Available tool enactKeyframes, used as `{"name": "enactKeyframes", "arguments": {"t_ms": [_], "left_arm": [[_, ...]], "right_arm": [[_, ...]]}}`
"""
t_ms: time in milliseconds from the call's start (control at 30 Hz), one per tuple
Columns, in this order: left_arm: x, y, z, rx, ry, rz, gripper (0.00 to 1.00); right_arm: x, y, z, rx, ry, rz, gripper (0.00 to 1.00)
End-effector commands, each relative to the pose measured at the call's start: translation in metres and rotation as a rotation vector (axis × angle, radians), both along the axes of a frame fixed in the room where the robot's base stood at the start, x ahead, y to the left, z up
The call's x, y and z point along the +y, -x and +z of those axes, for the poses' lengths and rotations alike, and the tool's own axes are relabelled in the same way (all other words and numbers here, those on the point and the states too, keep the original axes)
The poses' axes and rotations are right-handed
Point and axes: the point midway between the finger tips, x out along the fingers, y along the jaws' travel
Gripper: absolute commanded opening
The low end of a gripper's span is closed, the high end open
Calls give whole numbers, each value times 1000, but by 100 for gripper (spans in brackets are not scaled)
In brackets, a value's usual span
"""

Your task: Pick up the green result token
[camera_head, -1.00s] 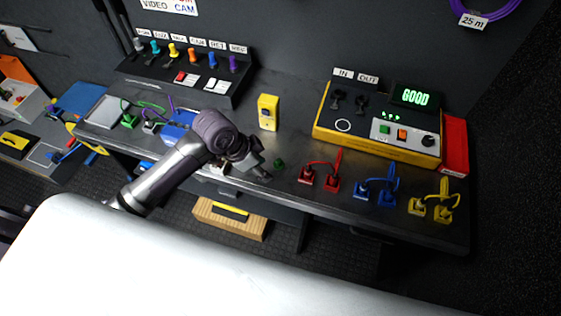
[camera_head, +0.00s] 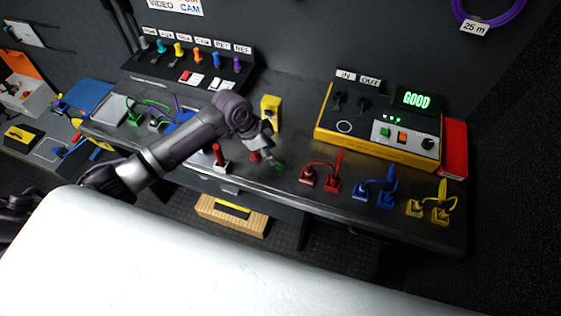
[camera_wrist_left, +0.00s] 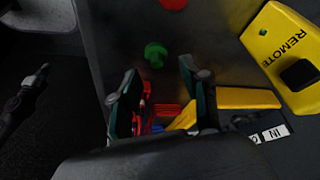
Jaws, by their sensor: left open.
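The green result token (camera_head: 279,165) stands on the dark bench near its front edge, left of the red cable plugs. My left gripper (camera_head: 271,152) is open and hangs just beside it, close above the bench. In the left wrist view the green token (camera_wrist_left: 155,53) shows ahead of the two open fingertips (camera_wrist_left: 158,72), roughly in line with the gap between them. Nothing is between the fingers. A red token (camera_head: 255,157) stands just left of the green one and is cut off at the top of the wrist view (camera_wrist_left: 173,4). My right gripper is out of view.
A yellow remote (camera_head: 271,108) stands behind the gripper. The yellow-edged tester (camera_head: 378,125) reads GOOD. A red handle on a white base (camera_head: 219,160) stands to the left.

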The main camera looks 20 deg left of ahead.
Motion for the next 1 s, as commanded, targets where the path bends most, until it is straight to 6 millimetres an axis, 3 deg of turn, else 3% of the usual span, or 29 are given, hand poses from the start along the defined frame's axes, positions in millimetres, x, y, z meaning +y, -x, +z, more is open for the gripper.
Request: {"name": "enactKeyframes", "arguments": {"t_ms": [300, 600, 867, 1000], "left_arm": [[-20, -4, -38, 4, 0, 0, 46], [-22, -5, -44, 1, 0, 0, 46], [-21, -5, -44, 1, 0, 0, 5], [-21, -5, -44, 1, 0, 0, 1]], "right_arm": [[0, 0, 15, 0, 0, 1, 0], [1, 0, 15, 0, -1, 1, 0], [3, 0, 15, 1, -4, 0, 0], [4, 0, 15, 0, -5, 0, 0]]}}
